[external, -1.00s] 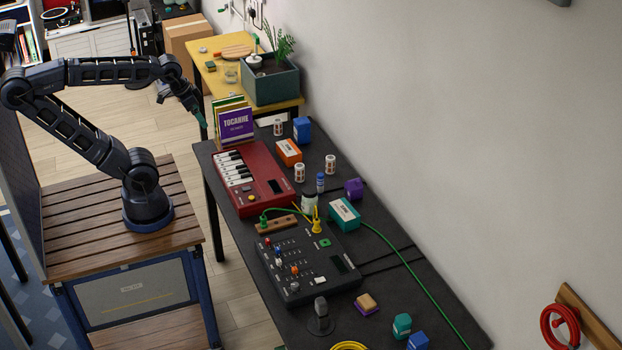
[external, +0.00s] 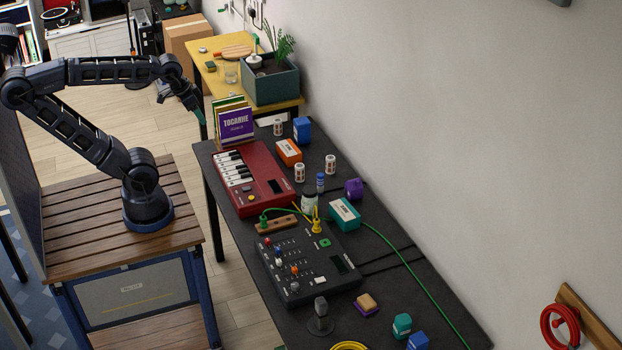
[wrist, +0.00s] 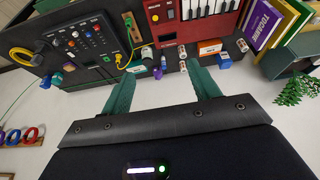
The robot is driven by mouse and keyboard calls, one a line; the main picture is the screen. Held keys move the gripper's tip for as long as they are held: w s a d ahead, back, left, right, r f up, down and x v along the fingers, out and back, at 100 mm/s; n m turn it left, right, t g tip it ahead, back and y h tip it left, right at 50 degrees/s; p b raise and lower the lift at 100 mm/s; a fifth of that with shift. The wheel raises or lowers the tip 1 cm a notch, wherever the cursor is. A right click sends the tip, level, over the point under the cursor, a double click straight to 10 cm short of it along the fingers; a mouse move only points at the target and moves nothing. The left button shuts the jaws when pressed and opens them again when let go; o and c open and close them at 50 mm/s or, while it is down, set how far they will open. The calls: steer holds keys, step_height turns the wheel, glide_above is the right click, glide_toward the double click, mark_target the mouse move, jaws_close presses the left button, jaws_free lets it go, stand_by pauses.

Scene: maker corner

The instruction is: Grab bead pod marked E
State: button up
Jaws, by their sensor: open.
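Several small white cylinders with dark and reddish labels, which look like the bead pods, stand on the dark table: one at the back (external: 278,127), one in the middle (external: 300,172) and one towards the wall (external: 330,163). Their letters are too small to read, so I cannot tell which is E. My gripper (external: 203,122) hangs beyond the table's far left corner, apart from the pods. In the wrist view its green fingers (wrist: 160,70) are spread with nothing held. Some small pods show beyond the fingertips there, one at the upper right (wrist: 241,45).
A red keyboard (external: 250,178), a black mixer (external: 305,262), an orange box (external: 288,152), a teal box (external: 344,214) and a blue container (external: 302,130) crowd the table. Upright books (external: 236,125) stand at its far left corner. A green cable (external: 410,268) crosses the right side.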

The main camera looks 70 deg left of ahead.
steer(key=w+a+r+n+g, duration=0.1)
steer(key=w+a+n, duration=0.25)
steer(key=w, duration=0.55)
steer(key=w+a+r+n, duration=0.15)
steer(key=w+a, duration=0.25)
steer(key=w, duration=0.5)
steer(key=n+g, duration=0.4)
steer(key=n, duration=1.1)
glide_above(278, 127)
steer(key=a, duration=0.1)
steer(key=f, duration=2.4)
steer(key=w+f, duration=0.1)
steer(key=f, duration=1.1)
steer(key=shift+a+f, duration=0.3)
steer(key=shift+f, duration=0.3)
steer(key=shift+s+a+f, duration=0.1)
steer(key=shift+s+f, duration=0.05)
steer(key=shift+f, duration=5.05)
steer(key=c, duration=1.1)
steer(key=shift+r, duration=0.15)
